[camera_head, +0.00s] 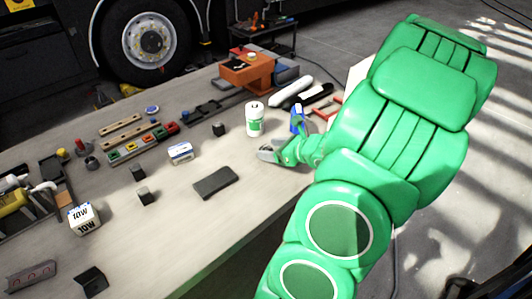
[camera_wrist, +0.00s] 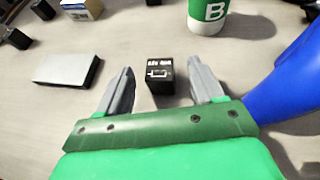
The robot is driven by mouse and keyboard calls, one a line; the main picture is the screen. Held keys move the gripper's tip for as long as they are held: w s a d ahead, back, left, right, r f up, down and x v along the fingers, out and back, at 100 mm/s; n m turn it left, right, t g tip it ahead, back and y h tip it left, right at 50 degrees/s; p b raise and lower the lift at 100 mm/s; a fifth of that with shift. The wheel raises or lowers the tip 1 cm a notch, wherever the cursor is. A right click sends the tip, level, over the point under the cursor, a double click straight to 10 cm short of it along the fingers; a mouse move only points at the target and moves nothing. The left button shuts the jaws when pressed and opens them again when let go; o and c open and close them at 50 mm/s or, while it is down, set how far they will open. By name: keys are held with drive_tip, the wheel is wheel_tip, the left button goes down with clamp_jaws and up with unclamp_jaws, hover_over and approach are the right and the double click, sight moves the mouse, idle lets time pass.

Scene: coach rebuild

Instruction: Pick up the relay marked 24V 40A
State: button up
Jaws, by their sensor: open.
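A small black relay (camera_wrist: 160,78) with pale print stands on the bench, its front facing the wrist camera. My gripper also shows in the wrist view (camera_wrist: 162,66), open and empty. Two more black cubes, (camera_head: 138,173) and (camera_head: 145,197), stand farther left; their markings cannot be read.
A white and green bottle (camera_head: 255,120) stands close behind the relay. A dark flat case (camera_head: 215,182) lies in front. A small white-blue box (camera_head: 180,153) is farther left. A row of coloured blocks (camera_head: 143,142) lies behind. The bench's front edge is near my arm.

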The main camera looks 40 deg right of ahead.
drive_tip(key=shift+w+a+f, duration=0.1)
drive_tip(key=shift+w+f, duration=0.1)
drive_tip(key=shift+w, duration=0.25)
drive_tip(key=c, duration=1.2)
drive_tip(key=shift+r, duration=0.1)
